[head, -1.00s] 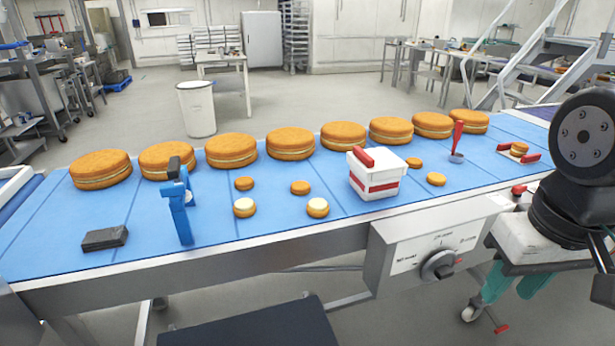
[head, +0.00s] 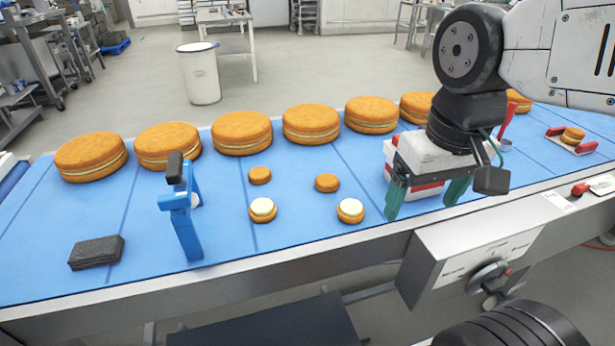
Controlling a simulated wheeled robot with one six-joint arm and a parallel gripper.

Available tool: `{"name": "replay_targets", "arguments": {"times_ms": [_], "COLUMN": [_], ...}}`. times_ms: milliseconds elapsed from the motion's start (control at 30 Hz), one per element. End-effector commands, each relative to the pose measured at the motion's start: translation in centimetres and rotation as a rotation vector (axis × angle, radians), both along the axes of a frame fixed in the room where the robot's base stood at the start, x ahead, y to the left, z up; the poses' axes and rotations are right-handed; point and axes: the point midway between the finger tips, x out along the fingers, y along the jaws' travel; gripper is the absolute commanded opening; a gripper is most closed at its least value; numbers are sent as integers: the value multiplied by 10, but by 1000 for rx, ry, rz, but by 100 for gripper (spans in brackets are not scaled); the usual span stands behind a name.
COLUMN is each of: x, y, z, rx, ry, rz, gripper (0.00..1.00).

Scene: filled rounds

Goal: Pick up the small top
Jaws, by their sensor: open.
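Two small plain brown tops lie on the blue belt: one small top (head: 260,175) left of centre and another small top (head: 327,182) to its right. In front of them sit two small rounds with pale cream on top, a left cream round (head: 263,210) and a right cream round (head: 350,211). My gripper (head: 427,202) points down with its green fingers apart and nothing seen between them. It is right of the right cream round and in front of the white and red box (head: 388,152), which it mostly hides. Small rounds right of the box are hidden.
Large filled rounds (head: 312,122) line the far side of the belt. A blue stand (head: 187,225) and a dark block (head: 97,252) are at left. A red-handled tool (head: 507,125) and a small tray with a round (head: 571,139) are at right.

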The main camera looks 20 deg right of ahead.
Motion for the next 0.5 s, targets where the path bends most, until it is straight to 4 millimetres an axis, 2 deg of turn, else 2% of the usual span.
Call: {"name": "replay_targets", "arguments": {"times_ms": [167, 267, 367, 500], "x": [66, 111, 156, 215], "y": [4, 7, 12, 19], "z": [4, -1, -12, -38], "rx": [10, 16, 19, 23], "ry": [33, 49, 65, 83], "rz": [-93, -157, -221, -306], "gripper": [81, 81, 81, 81]}}
